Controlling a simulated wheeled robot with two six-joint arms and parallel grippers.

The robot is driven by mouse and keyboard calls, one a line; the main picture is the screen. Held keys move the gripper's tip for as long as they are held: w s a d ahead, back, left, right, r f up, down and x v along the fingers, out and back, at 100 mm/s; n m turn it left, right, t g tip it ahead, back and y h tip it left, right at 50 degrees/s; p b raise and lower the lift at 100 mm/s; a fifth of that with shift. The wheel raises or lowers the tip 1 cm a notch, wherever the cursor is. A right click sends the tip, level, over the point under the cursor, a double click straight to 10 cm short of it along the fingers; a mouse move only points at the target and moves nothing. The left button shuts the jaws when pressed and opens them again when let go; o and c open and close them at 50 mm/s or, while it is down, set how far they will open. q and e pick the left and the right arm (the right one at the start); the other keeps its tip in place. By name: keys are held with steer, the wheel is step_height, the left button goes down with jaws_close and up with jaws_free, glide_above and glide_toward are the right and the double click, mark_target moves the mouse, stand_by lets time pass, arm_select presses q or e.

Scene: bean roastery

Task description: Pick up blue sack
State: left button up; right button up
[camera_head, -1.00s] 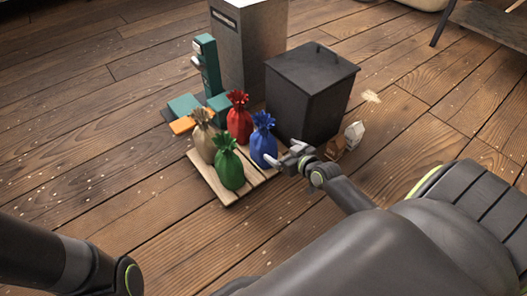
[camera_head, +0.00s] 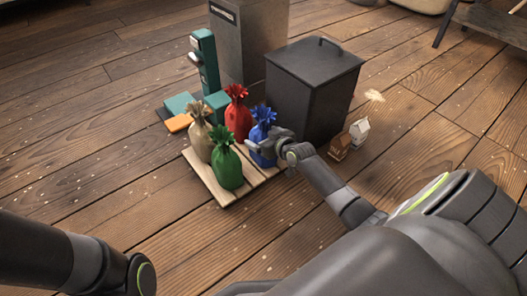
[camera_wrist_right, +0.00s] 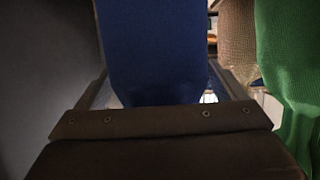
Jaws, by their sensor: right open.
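The blue sack (camera_head: 263,122) stands upright on a wooden pallet (camera_head: 228,194), at its right corner. It has a tied, ruffled top. My right gripper (camera_head: 262,147) is open at the right side of the blue sack, low on its body. In the right wrist view the blue sack (camera_wrist_right: 155,50) fills the middle, between the two open fingers (camera_wrist_right: 158,90). The part of the sack behind the gripper is hidden in the head view. My left arm shows at the lower left, but its gripper is out of view.
Red (camera_head: 238,112), green (camera_head: 227,165) and tan (camera_head: 199,135) sacks share the pallet, close beside the blue one. A dark lidded bin (camera_head: 310,90) stands right behind. Floor in front is clear.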

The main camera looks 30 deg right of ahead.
steer(key=shift+w, duration=0.15)
jaws_close()
steer(key=shift+w+r, duration=0.1)
steer(key=shift+r, duration=0.05)
stand_by(0.5)
